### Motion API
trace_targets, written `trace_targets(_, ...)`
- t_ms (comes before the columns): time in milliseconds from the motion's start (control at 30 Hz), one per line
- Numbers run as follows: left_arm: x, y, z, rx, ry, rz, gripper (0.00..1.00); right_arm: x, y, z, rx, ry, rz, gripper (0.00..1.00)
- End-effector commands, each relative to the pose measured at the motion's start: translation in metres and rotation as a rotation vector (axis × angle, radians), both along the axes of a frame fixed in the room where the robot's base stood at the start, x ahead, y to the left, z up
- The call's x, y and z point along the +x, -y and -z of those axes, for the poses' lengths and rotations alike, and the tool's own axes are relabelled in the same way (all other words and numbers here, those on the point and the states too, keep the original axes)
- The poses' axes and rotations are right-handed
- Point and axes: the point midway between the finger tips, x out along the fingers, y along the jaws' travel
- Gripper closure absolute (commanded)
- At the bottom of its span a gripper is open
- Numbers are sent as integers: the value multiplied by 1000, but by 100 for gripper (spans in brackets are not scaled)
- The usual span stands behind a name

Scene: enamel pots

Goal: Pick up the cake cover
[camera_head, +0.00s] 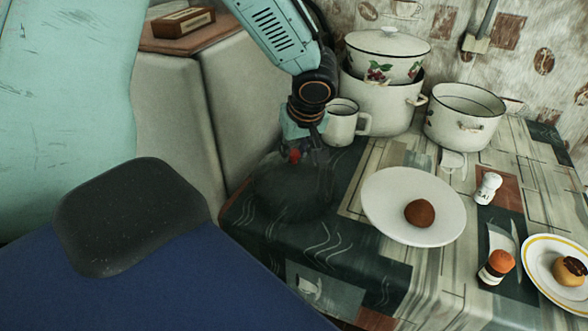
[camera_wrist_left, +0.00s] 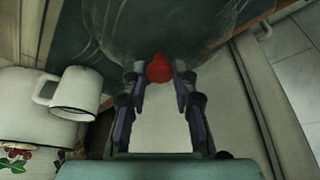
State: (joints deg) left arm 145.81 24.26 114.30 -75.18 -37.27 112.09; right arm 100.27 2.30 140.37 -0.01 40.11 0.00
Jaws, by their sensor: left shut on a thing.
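The cake cover (camera_head: 290,192) is a clear, dark-looking dome with a red knob. In the head view it is at the left end of the table, left of the white plate (camera_head: 378,218) and apart from it. My left gripper (camera_head: 306,155) comes down from above and is shut on the red knob, which shows between its fingertips in the left wrist view (camera_wrist_left: 160,68). The dome's lower rim is faint, so I cannot tell whether it touches the table. A round brown cake (camera_head: 420,213) sits uncovered on the white plate. My right gripper is not in view.
A white mug (camera_head: 342,124) stands just behind the cover, with enamel pots (camera_head: 384,105) (camera_head: 464,116) behind. A white shaker (camera_head: 488,188), an orange-topped shaker (camera_head: 497,267) and a yellow-rimmed plate (camera_head: 541,258) are at the right. A dark-backed chair (camera_head: 133,215) stands at the left.

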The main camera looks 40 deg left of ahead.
Motion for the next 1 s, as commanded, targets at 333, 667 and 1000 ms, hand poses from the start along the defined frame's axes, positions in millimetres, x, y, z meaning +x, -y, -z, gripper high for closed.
trace_targets(333,0,0,0,1,0,0,100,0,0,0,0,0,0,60)
trace_targets(667,1,0,-1,1,2,0,100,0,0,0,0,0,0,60)
trace_targets(1000,2,0,-51,1,7,-1,100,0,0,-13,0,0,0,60)
